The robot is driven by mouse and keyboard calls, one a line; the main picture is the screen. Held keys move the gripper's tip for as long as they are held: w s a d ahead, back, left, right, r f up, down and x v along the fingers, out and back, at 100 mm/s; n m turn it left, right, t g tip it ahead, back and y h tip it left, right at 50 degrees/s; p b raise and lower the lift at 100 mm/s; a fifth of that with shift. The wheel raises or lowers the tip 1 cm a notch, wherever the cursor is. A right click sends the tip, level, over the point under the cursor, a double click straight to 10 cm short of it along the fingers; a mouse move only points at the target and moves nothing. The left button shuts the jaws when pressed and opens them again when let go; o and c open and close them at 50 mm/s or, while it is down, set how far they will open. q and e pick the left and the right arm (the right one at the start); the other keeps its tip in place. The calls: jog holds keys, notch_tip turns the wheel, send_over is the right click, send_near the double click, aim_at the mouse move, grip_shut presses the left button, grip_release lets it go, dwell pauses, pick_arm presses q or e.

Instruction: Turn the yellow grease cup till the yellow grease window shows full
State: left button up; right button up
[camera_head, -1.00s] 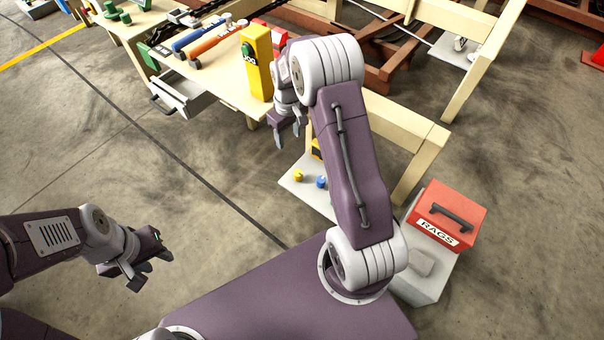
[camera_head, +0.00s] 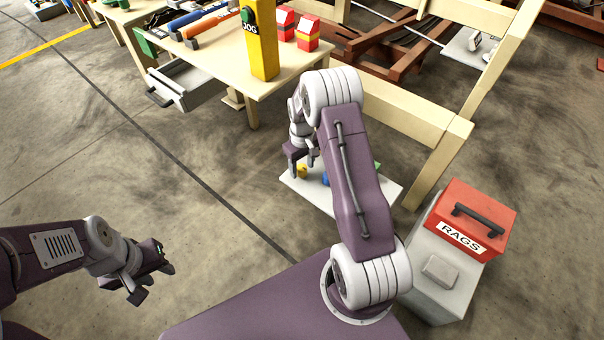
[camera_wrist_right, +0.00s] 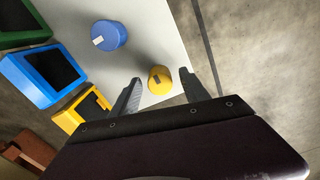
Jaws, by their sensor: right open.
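The yellow grease cup (camera_wrist_right: 160,80) is a small round knob with a dark mark on top, on a pale plate (camera_wrist_right: 150,25). It also shows in the head view (camera_head: 302,171). My right gripper (camera_wrist_right: 160,76) is open, its fingertips on either side of the yellow cup in the right wrist view; I cannot tell whether they are down level with it. The yellow-framed grease window (camera_wrist_right: 88,107) is at the lower left of that view, its face dark and partly cut off by the gripper body. My left gripper (camera_head: 148,284) is open and empty over the floor.
A blue cup (camera_wrist_right: 109,35) sits near the yellow one. Blue-framed (camera_wrist_right: 45,75) and green-framed (camera_wrist_right: 22,22) windows stand beside the plate. A wooden frame (camera_head: 410,110) rises behind it. A rag bin (camera_head: 465,225) stands at right, a workbench (camera_head: 215,70) at back left.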

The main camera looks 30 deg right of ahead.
jog(key=shift+f, duration=0.55)
pick_arm(q)
jog(key=shift+f, duration=0.3)
pick_arm(e)
jog(key=shift+r, duration=0.15)
grip_shut()
jog(key=shift+r+m+p, duration=0.2)
jog(key=shift+m+p, duration=0.2)
jog(key=shift+p, duration=0.45)
jog(key=m+p, duration=0.1)
jog(key=p, duration=0.1)
jog(key=shift+r+m+p, duration=0.1)
jog(key=shift+m+p, duration=0.25)
jog(key=shift+m, duration=0.05)
jog(key=shift+m+p, duration=1.15)
jog(key=shift+m, duration=0.05)
pick_arm(q)
notch_tip(320, 180, up, 7)
jog(key=shift+p, duration=0.35)
pick_arm(e)
jog(key=shift+f+m, duration=0.25)
jog(key=shift+m, duration=0.15)
pick_arm(q)
jog(key=shift+r, duration=0.15)
